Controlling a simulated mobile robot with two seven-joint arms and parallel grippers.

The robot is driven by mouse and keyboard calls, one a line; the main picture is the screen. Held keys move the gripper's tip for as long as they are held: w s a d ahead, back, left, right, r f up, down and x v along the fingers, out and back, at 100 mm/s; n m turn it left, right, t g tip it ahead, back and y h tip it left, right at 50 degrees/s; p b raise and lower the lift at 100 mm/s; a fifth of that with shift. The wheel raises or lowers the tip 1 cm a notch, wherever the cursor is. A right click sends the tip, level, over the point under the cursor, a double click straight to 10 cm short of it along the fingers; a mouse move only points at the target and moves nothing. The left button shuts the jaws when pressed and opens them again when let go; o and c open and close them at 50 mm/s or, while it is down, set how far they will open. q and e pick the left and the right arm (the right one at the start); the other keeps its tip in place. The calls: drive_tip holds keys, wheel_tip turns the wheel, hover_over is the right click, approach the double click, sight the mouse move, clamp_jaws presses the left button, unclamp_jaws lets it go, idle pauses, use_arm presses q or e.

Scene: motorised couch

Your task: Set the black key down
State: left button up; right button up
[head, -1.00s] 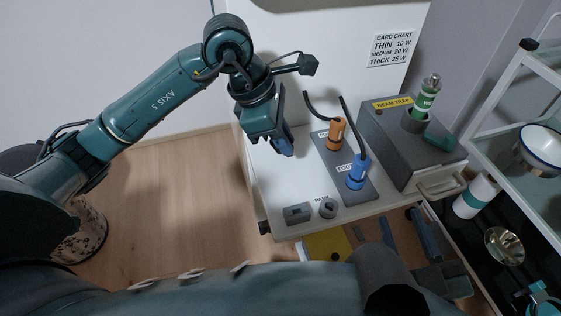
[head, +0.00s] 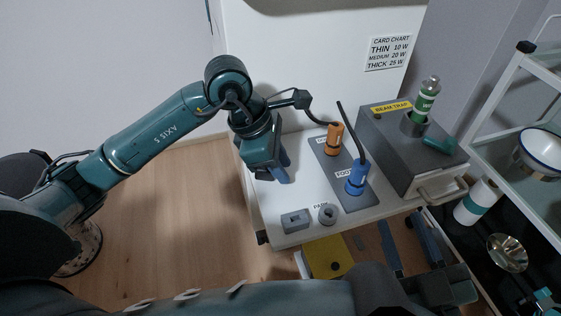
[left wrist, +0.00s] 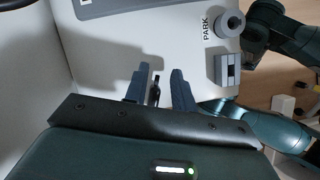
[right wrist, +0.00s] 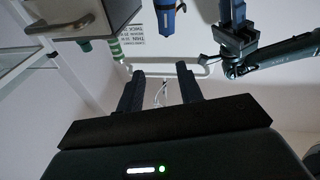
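My left gripper (head: 282,168) points down over the white table top, left of the connector panel. In the left wrist view its fingers (left wrist: 160,88) stand partly apart. A thin dark piece (left wrist: 156,90), which looks like the black key, shows between them, nearer the left finger. A gap shows beside its right side; whether the fingers grip it lower down is hidden. The key cannot be made out in the head view. My right gripper (right wrist: 162,85) is open, with nothing between its fingers.
A grey slotted block (head: 295,222) and a grey ring (head: 327,214) stand by the PARK label at the front edge. Orange (head: 334,138) and blue (head: 356,178) plugs stand on the grey panel. A grey beam-trap box (head: 400,160) stands right. White table lies clear around the left gripper.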

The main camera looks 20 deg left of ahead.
use_arm(q)
drive_tip(key=shift+o, duration=0.8)
